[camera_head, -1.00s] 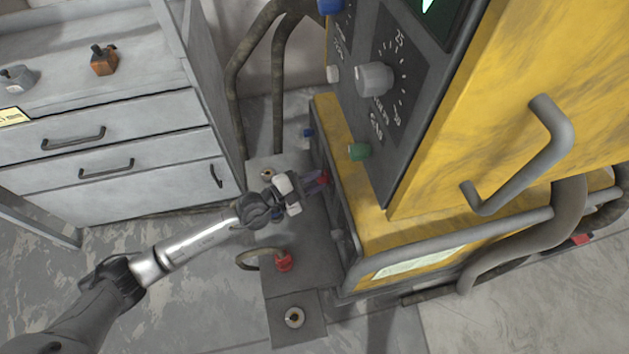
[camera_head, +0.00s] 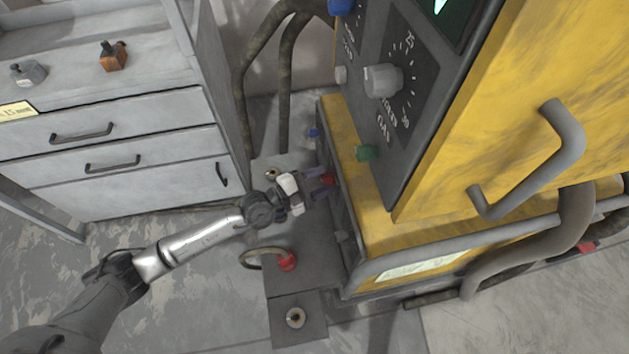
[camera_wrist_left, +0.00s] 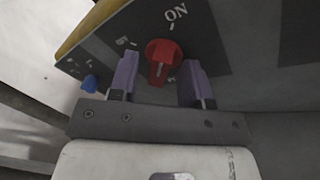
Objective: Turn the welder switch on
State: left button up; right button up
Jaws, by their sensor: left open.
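The welder is the tall yellow machine (camera_head: 530,110) with a dark front panel. Its red rotary switch (camera_wrist_left: 163,52) sits low on the front, with the ON label (camera_wrist_left: 176,12) above it in the left wrist view. A white mark on the knob shows at its lower end, away from ON. My left gripper (camera_wrist_left: 160,84) is open, with one purple finger on each side of the knob and visible gaps. In the head view the left gripper (camera_head: 320,183) reaches the low front, where the switch (camera_head: 329,180) is partly hidden. My right gripper is not in view.
A blue knob (camera_wrist_left: 90,82) is left of the switch. Above are a green knob (camera_head: 365,153) and a grey dial (camera_head: 383,80). A red connector with a cable (camera_head: 288,261) stands on the floor plate. A grey drawer cabinet (camera_head: 110,150) is at left.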

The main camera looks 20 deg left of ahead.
pick_arm(q)
jog(key=shift+s, duration=0.1)
jog(key=v, duration=1.3)
jog(key=shift+s+a+b, duration=0.25)
jog(key=shift+b, duration=0.1)
